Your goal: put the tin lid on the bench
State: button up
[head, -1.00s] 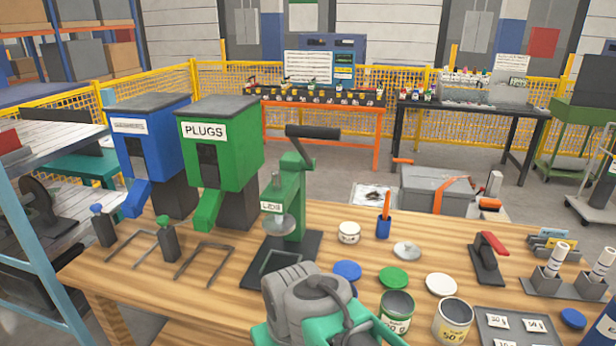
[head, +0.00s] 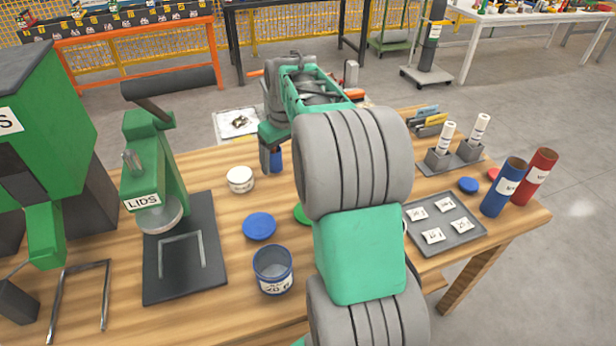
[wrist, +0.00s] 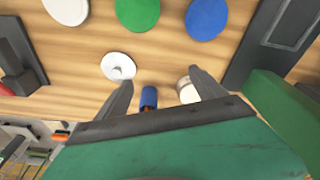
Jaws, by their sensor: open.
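A silver disc with a small knob (wrist: 118,66), which looks like the tin lid, lies flat on the wooden bench (head: 110,285) in the wrist view. My arm hides it in the head view. A small round white tin (head: 240,180) stands on the bench and also shows in the wrist view (wrist: 187,90), close to one fingertip; I cannot tell whether its top is a separate lid. My gripper (wrist: 160,76) is open and empty above the bench, its fingers spread between the silver disc and the white tin.
Blue (wrist: 207,18), green (wrist: 137,12) and white (wrist: 66,10) discs lie nearby. The green LIDS press (head: 155,180), an open tin (head: 272,275) and a grey tray (head: 445,240) surround the area.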

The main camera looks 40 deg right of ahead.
jog(key=o, duration=0.4)
jog(key=w+d+f, duration=0.1)
jog(key=d+f, duration=0.1)
jog(key=d, duration=0.2)
jog(key=w+d+f, duration=0.1)
jog(key=d+f, duration=0.1)
jog(key=d, duration=0.2)
jog(key=d+f, duration=0.1)
jog(key=d, duration=0.2)
jog(key=shift+w+d+f, duration=0.4)
jog(key=shift+n, duration=0.3)
jog(key=f, duration=0.5)
jog(key=w+f, duration=0.1)
jog(key=f, duration=0.1)
jog(key=shift+w+a+f+p, duration=0.1)
jog(key=shift+a+f+p, duration=0.1)
jog(key=shift+f+p, duration=0.15)
jog(key=shift+c, duration=0.6)
jog(key=c, duration=1.3)
